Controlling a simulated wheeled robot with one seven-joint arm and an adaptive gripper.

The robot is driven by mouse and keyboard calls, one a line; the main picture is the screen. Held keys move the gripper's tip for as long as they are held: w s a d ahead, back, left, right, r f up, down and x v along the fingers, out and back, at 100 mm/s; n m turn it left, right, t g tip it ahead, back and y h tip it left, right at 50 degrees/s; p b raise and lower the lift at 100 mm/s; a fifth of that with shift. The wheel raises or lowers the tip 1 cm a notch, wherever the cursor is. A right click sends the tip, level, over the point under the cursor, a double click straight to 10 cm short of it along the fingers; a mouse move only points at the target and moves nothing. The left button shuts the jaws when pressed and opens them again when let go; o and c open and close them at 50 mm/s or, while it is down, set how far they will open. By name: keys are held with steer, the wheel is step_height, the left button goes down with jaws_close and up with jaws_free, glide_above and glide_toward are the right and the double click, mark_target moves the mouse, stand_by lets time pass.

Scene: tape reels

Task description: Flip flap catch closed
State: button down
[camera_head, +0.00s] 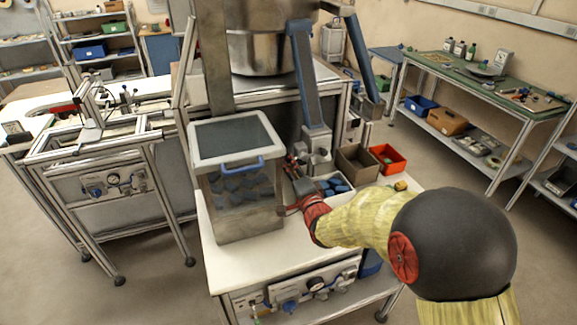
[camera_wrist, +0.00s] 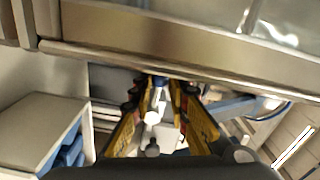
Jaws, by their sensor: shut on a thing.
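My gripper (camera_head: 297,180) is beside the upper right side of a clear-walled bin, in front of the blue-sided chute (camera_head: 307,80). In the wrist view my gripper (camera_wrist: 158,90) has yellow fingers with dark and red tips, closed in on a small catch part (camera_wrist: 152,117) with a white rounded end and a blue band. The fingertips lie just below a broad metal edge (camera_wrist: 190,60). The catch part is small and partly covered by the fingers, so its exact position is unclear. In the head view it is not distinguishable.
A tray of blue parts (camera_head: 333,187), a brown box (camera_head: 357,165) and an orange box (camera_head: 388,158) stand to the right. The white tabletop (camera_head: 235,265) is clear in front.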

steer(key=c, duration=1.8)
jaws_free()
steer(key=shift+o, duration=0.6)
steer(key=shift+s+d, duration=0.1)
steer(key=shift+s, duration=0.05)
steer(key=v, duration=1.1)
steer(key=shift+s, duration=0.35)
steer(key=shift+d, duration=0.1)
